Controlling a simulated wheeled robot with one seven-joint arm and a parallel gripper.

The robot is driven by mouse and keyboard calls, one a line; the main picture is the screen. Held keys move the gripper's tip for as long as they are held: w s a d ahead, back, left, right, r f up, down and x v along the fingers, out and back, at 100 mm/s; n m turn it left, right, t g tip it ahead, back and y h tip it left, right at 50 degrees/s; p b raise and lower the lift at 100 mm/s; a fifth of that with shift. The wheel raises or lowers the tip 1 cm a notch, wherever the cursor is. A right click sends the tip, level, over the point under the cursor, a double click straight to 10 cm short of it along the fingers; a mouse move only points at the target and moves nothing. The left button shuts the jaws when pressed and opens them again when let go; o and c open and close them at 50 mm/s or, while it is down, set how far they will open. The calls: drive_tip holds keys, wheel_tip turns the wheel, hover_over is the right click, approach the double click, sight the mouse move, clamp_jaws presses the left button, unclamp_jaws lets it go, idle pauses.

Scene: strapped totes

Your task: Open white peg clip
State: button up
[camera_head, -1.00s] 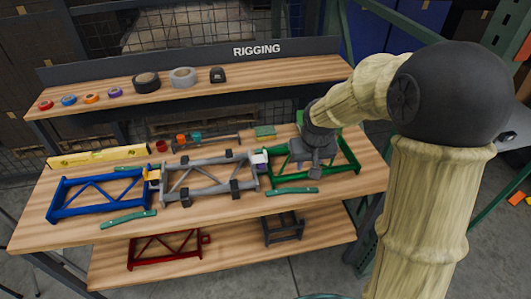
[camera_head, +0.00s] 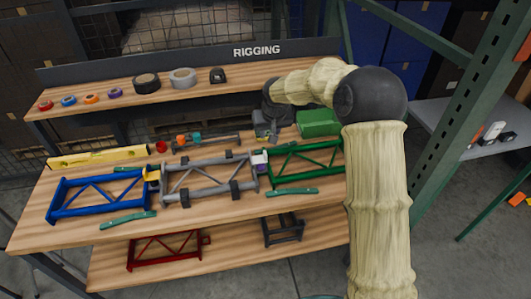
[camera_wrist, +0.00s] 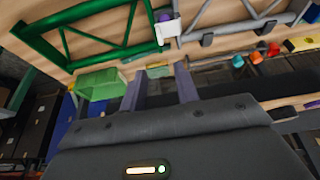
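The white peg clip (camera_head: 260,158) sits at the joint between the grey truss (camera_head: 212,187) and the green truss (camera_head: 308,158), with a purple part at it. In the wrist view the clip (camera_wrist: 168,27) is at the top middle, ahead of the fingers and apart from them. My gripper (camera_head: 264,132) is near the back of the bench, behind the clip. In the wrist view its two fingers (camera_wrist: 160,92) stand apart with nothing gripped between them. Whether the clip is open or shut is too small to tell.
A yellow clip (camera_head: 152,176) joins the grey truss and the blue truss (camera_head: 98,194). A green box (camera_head: 318,122) stands right of my gripper. A yellow level (camera_head: 98,157) and small coloured parts lie along the back. Green bars (camera_head: 128,220) lie in front. A shelf with tape rolls is behind.

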sight(265, 153)
drive_tip(key=p+x, duration=0.3)
drive_tip(key=x, duration=1.3)
drive_tip(key=shift+w+a+f, duration=0.1)
drive_tip(key=shift+w+f, duration=0.1)
drive_tip(key=shift+f, duration=0.05)
clamp_jaws()
